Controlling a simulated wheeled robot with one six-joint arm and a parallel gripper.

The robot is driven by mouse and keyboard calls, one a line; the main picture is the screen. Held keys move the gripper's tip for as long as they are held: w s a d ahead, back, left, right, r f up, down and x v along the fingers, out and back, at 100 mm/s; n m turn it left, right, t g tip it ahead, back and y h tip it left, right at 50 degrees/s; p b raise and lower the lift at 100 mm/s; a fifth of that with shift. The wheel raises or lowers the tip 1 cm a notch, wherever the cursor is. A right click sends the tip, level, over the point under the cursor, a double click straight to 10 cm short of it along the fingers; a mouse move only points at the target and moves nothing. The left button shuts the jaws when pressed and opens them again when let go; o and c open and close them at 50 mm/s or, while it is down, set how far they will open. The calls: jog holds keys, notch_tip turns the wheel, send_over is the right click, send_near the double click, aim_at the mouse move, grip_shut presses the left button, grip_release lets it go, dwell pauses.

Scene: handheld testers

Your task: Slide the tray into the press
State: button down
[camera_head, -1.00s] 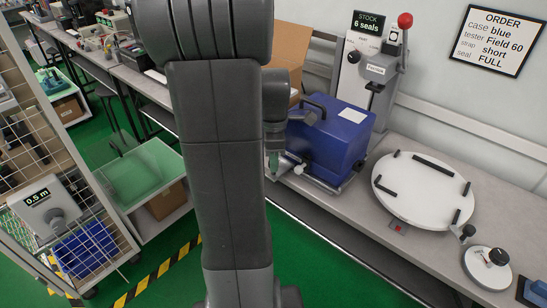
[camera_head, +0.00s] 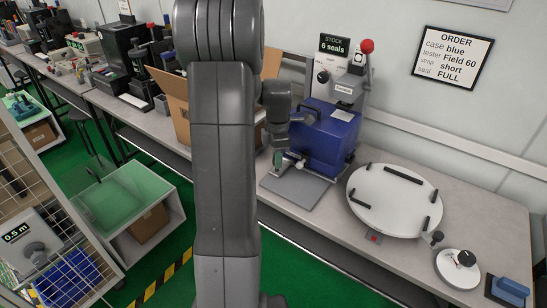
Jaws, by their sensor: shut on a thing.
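The blue case (camera_head: 333,140) sits on the tray (camera_head: 316,175), of which only a thin grey edge shows below it. The press (camera_head: 350,88) is a grey machine with a red-knobbed lever, standing directly behind the case. The case is close against it and covers its lower part. A bare grey plate (camera_head: 297,190) lies in front of the case. My gripper (camera_head: 286,161) is low at the case's front left, shut on the tray at its front end. My arm hides part of this, and the exact grip is small.
A white round turntable (camera_head: 385,215) with black stops stands to the right, with a small white disc (camera_head: 458,275) and a blue-handled tool (camera_head: 510,290) beyond. A "6 seals" sign (camera_head: 334,44) tops the press.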

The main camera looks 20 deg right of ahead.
jog(key=shift+w+d+r, duration=0.1)
jog(key=shift+w+d, duration=0.05)
jog(key=c, duration=1.2)
grip_release()
jog(key=shift+d, duration=0.15)
jog(key=shift+o, duration=0.2)
notch_tip(320, 180, up, 14)
jog(key=p, duration=0.1)
jog(key=shift+p, duration=0.35)
jog(key=shift+f, duration=0.2)
notch_tip(320, 180, down, 13)
jog(key=shift+f+b, duration=0.1)
jog(key=shift+b, duration=0.75)
jog(key=shift+a+f, duration=0.25)
jog(key=shift+f, duration=0.15)
jog(key=shift+s+a, duration=0.1)
jog(key=shift+s, duration=0.1)
